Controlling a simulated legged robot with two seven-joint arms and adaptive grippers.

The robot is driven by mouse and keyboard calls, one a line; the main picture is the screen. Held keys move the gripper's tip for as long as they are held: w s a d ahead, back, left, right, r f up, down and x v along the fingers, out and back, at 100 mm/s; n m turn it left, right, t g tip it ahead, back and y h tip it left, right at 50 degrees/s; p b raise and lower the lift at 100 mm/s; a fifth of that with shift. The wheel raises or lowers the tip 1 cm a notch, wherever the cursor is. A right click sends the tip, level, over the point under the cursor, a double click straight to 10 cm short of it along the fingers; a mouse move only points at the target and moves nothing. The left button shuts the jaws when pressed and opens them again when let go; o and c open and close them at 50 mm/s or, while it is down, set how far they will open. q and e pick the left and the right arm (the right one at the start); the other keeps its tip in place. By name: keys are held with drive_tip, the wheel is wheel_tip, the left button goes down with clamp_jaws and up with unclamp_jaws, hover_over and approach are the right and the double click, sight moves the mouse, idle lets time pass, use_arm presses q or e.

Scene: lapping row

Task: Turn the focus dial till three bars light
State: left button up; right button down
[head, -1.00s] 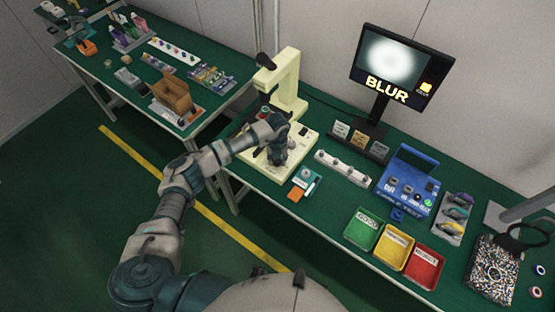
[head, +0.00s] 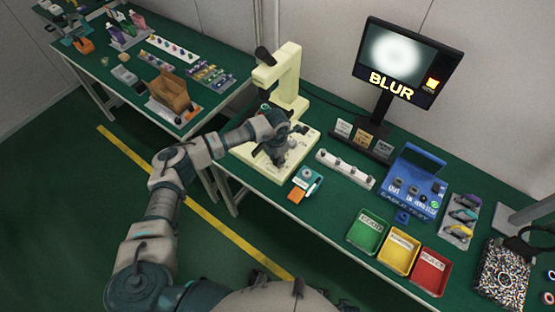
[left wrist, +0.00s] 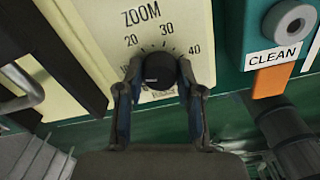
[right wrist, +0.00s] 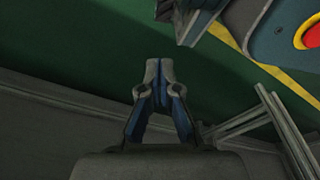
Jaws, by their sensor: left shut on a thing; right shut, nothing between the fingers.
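The cream microscope (head: 286,88) stands on the green bench. My left gripper (head: 277,153) is down at its base. In the left wrist view, my left gripper (left wrist: 162,80) is shut around a black dial (left wrist: 159,69), one finger on each side. The scale above it reads ZOOM, with 20, 30 and 40 around the dial. I see no label reading focus. The monitor (head: 403,62) shows a blurred white disc, the word BLUR and a small lit yellow-and-red mark; its bars are too small to count. My right gripper (right wrist: 160,75) is shut and empty over the floor.
A teal block marked CLEAN (left wrist: 283,30) sits close right of the dial. A white rack (head: 345,168), a blue tester box (head: 411,185) and green (head: 352,242), yellow (head: 387,262) and red (head: 419,283) trays stand along the bench. A second bench (head: 100,72) is at left.

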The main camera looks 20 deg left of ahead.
use_arm(q)
drive_tip(key=m+b, duration=0.3)
drive_tip(key=m, duration=0.4)
drive_tip(key=shift+w+m, duration=0.1)
drive_tip(key=shift+m, duration=0.2)
drive_tip(key=shift+a+r+m+b, duration=0.1)
drive_tip(key=shift+m+b, duration=0.5)
drive_tip(key=shift+m, duration=0.5)
use_arm(e)
drive_tip(key=w+r, duration=0.5)
drive_tip(key=r, duration=0.5)
drive_tip(key=shift+a+r+t, duration=0.2)
drive_tip(key=shift+a+t, duration=0.1)
drive_tip(key=shift+a, duration=0.05)
drive_tip(key=shift+w, duration=0.2)
use_arm(q)
drive_tip(key=o, duration=1.1)
drive_tip(key=shift+o, duration=0.2)
drive_tip(key=shift+r, duration=0.15)
wheel_tip(320, 180, up, 12)
drive_tip(key=shift+f, duration=0.25)
use_arm(e)
drive_tip(key=shift+s, duration=0.1)
use_arm(q)
drive_tip(key=shift+w, duration=0.1)
